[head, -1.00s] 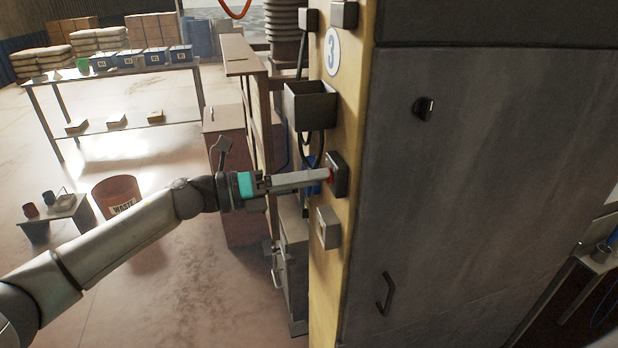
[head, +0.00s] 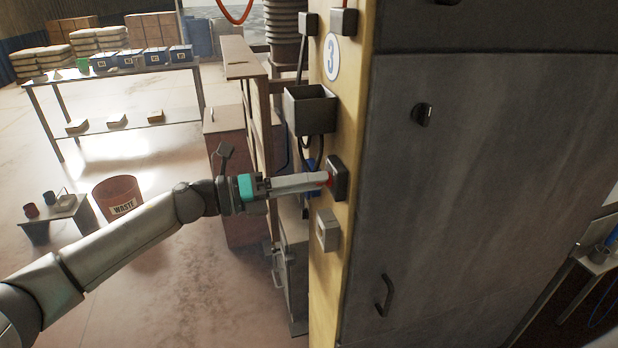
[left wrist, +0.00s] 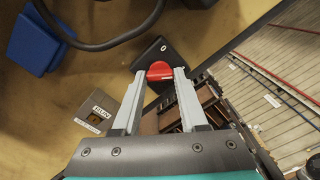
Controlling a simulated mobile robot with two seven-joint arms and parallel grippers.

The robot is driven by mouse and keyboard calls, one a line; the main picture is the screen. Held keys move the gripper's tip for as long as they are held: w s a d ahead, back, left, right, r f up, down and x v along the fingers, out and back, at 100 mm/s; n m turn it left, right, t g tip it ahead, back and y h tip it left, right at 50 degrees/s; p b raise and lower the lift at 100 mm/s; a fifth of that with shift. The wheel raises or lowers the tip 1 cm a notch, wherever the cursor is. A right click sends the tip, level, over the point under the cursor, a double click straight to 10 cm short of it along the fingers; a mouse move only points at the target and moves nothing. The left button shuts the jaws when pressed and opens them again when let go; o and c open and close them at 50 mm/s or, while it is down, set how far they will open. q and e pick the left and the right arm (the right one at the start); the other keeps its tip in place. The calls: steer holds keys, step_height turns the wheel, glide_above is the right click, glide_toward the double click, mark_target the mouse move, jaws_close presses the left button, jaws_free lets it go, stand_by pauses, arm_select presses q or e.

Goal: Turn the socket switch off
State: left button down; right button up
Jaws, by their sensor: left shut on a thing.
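The socket switch is a red knob (left wrist: 159,72) on a dark box (head: 340,177) fixed to the yellow post (head: 334,260). In the left wrist view the knob sits between the fingertips, and a white "0" shows on the dark box (left wrist: 166,52) above it. My left gripper (head: 326,179) reaches in from the left and is shut on the red knob. In the left wrist view my left gripper (left wrist: 160,76) has a finger on each side of it. In the head view the fingers hide part of the knob. My right gripper is not in view.
A grey box (head: 327,230) sits just below the switch; its "RUN" label shows in the left wrist view (left wrist: 99,112). A dark open bin (head: 310,107) and black cables are above. A large grey cabinet (head: 470,200) stands right. A red waste bin (head: 118,196) stands left.

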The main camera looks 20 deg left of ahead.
arm_select(q)
steer(key=shift+n+p, duration=5.4)
steer(key=shift+n, duration=2.8)
steer(key=shift+c, duration=2.2)
jaws_free()
steer(key=shift+a, duration=0.1)
steer(key=b+v, duration=0.2)
steer(key=v, duration=1.3)
steer(key=shift+b, duration=0.4)
